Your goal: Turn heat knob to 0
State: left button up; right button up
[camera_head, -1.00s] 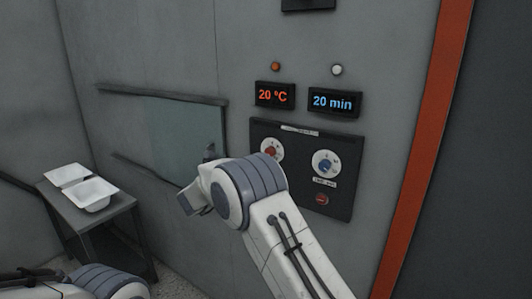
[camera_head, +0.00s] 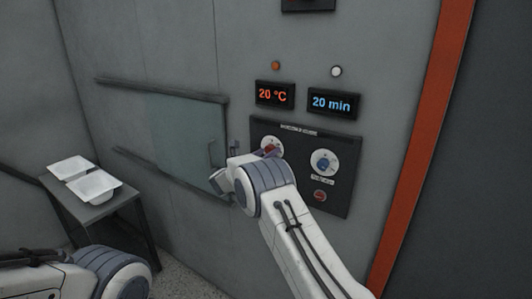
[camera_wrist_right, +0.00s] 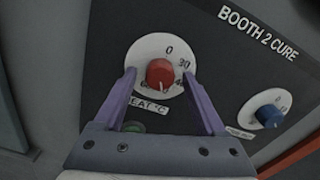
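The red heat knob (camera_wrist_right: 160,73) sits on a round white dial on the dark control panel, with 0 at the top and a light mark on the knob's lower edge. It also shows partly in the head view (camera_head: 270,147). My right gripper (camera_wrist_right: 159,75) is open, its two purple fingers on either side of the knob; whether they touch it I cannot tell. In the head view its arm partly covers the panel's left side. The temperature display (camera_head: 273,94) reads 20 °C. My left gripper is out of view; only part of that arm shows at the lower left.
A blue knob (camera_head: 323,162) sits right of the red one, with a red button (camera_head: 319,195) below it. The time display (camera_head: 333,103) reads 20 min. A glazed sliding door (camera_head: 180,130) is left of the panel. White trays (camera_head: 94,186) stand on a side table (camera_head: 105,210).

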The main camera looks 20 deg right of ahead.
grip_shut()
